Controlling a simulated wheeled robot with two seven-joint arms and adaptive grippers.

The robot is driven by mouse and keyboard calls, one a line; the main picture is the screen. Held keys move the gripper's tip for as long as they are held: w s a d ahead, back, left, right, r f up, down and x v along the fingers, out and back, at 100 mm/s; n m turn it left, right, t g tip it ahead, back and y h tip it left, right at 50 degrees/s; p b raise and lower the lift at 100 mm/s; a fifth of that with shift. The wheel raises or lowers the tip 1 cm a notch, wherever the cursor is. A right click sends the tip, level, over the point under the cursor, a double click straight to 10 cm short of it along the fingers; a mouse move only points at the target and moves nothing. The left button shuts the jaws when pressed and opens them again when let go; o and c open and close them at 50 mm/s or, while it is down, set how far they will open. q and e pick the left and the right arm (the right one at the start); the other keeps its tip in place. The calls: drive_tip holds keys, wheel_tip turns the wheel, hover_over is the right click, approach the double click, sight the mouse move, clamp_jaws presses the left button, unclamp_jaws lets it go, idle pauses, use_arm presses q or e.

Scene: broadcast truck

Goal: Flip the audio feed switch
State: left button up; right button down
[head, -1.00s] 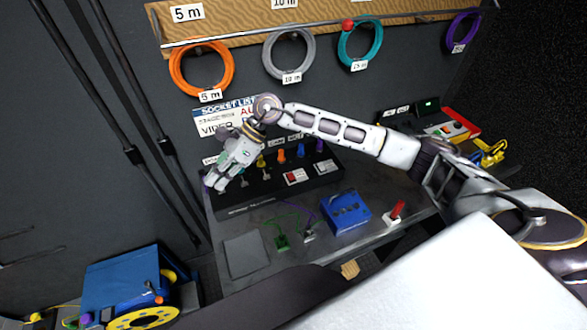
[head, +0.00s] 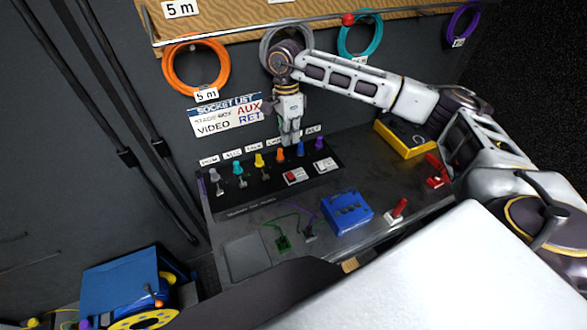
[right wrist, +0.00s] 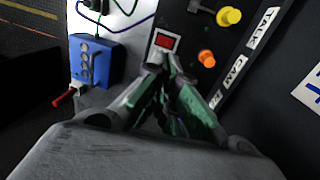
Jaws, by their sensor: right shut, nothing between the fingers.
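My right gripper (head: 291,140) points down over the panel's back edge, near the orange and blue knobs. In the right wrist view its fingertips (right wrist: 168,66) are together and empty, in front of a red rocker (right wrist: 165,42) and beside the orange knob (right wrist: 206,58). My left gripper is out of view.
A blue box (head: 347,213) and a red-handled switch (head: 397,210) stand in front of the panel. A yellow tray (head: 400,141) is at the right. Coloured cable coils, including an orange one (head: 168,72), hang on the wall. A socket list sign (head: 225,115) is behind the panel.

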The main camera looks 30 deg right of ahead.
sight(295, 179)
drive_tip(key=shift+d+r, duration=0.1)
drive_tip(key=shift+d, duration=0.15)
drive_tip(key=f+p, duration=0.1)
drive_tip(key=f, duration=0.3)
drive_tip(key=s+f+p, duration=0.1)
drive_tip(key=f, duration=0.4)
drive_tip(key=s+f, duration=0.1)
drive_tip(key=f, duration=0.3)
drive_tip(key=shift+a+f+p, duration=0.1)
drive_tip(key=shift+f+p, duration=0.3)
drive_tip(key=shift+f, duration=0.15)
idle(0.3)
